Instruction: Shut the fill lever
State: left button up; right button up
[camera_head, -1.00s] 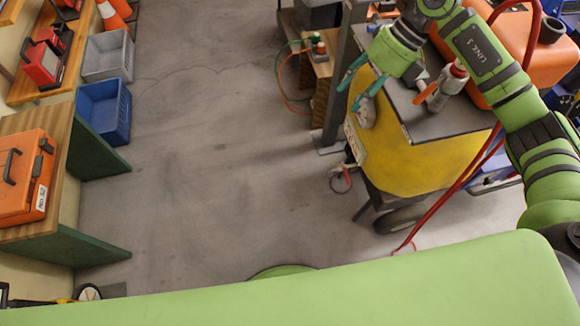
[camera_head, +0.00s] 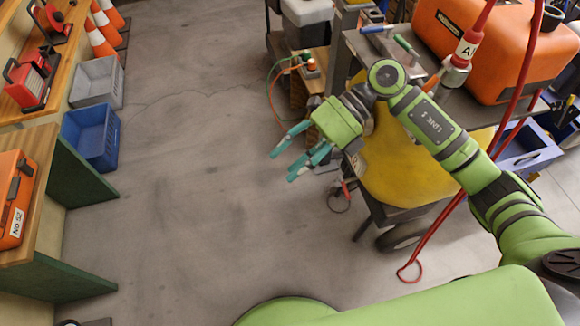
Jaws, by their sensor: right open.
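The orange lever (camera_head: 432,83), which seems to be the fill lever, sits on a metal valve fitting (camera_head: 454,75) on top of the cart. A red hose with a white label "A" (camera_head: 466,50) rises from this fitting. My arm partly covers the lever's surroundings, and its exact angle is hard to tell. My right gripper (camera_head: 295,156) is open and empty, with teal fingers pointing left. It hangs left of the cart, over the floor and well apart from the lever. My left gripper is out of view.
The cart has a yellow tank (camera_head: 390,160) and a grey top (camera_head: 372,50) with blue and green handles. An orange case (camera_head: 475,45) stands behind. A red hose loops to the floor (camera_head: 245,190). Crates (camera_head: 91,135) and cones stand left. The middle floor is clear.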

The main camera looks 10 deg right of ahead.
jog(key=shift+s+a, duration=0.25)
jog(key=shift+a, duration=0.1)
jog(key=shift+c, duration=0.4)
